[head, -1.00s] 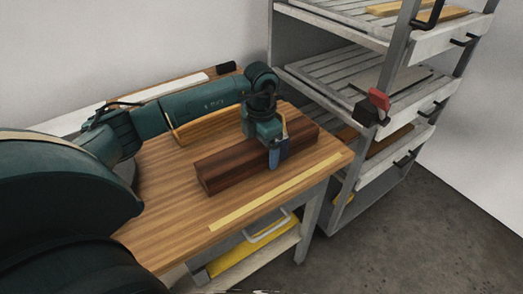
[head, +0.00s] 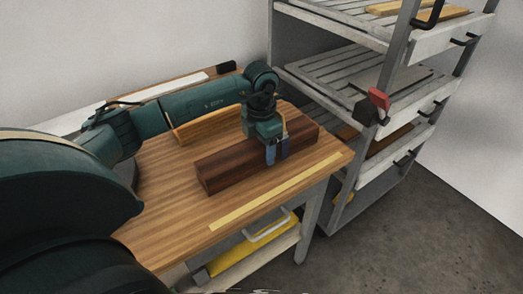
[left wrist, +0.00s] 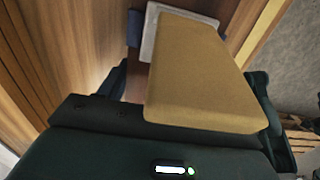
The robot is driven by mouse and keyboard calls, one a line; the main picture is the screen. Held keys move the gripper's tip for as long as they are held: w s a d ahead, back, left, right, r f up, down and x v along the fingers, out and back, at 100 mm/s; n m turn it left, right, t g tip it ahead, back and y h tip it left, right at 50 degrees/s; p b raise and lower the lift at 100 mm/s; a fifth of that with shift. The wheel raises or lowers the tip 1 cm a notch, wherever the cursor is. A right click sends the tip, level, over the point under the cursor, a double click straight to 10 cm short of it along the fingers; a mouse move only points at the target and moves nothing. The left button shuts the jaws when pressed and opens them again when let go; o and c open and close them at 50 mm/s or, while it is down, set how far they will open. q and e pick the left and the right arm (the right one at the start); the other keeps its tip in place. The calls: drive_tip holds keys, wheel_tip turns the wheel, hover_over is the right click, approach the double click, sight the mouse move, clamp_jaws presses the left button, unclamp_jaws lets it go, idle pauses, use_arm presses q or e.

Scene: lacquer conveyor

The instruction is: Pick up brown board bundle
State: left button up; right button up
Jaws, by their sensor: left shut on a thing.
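The brown board bundle (head: 230,170) is a long dark reddish-brown block. It lies on the wooden table (head: 165,205), slanting from lower left to upper right. My left gripper (head: 275,160) points down at the bundle's right half, with its bluish fingers against it. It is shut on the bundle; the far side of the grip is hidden. In the left wrist view, a mustard-coloured slab (left wrist: 200,75) close to the camera covers most of the grip. My right gripper is out of view.
A grey shelf rack (head: 345,185) with slatted shelves stands just right of the table. A red and black piece (head: 377,104) sits on its post. A yellow strip (head: 280,190) runs along the table's front edge. An orange-brown board (head: 205,125) is behind the bundle.

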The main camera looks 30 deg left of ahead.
use_arm(q)
drive_tip(key=shift+c, duration=1.4)
drive_tip(key=shift+w+r, duration=0.1)
wheel_tip(320, 180, up, 10)
drive_tip(key=shift+f, duration=0.1)
drive_tip(key=shift+a, duration=0.1)
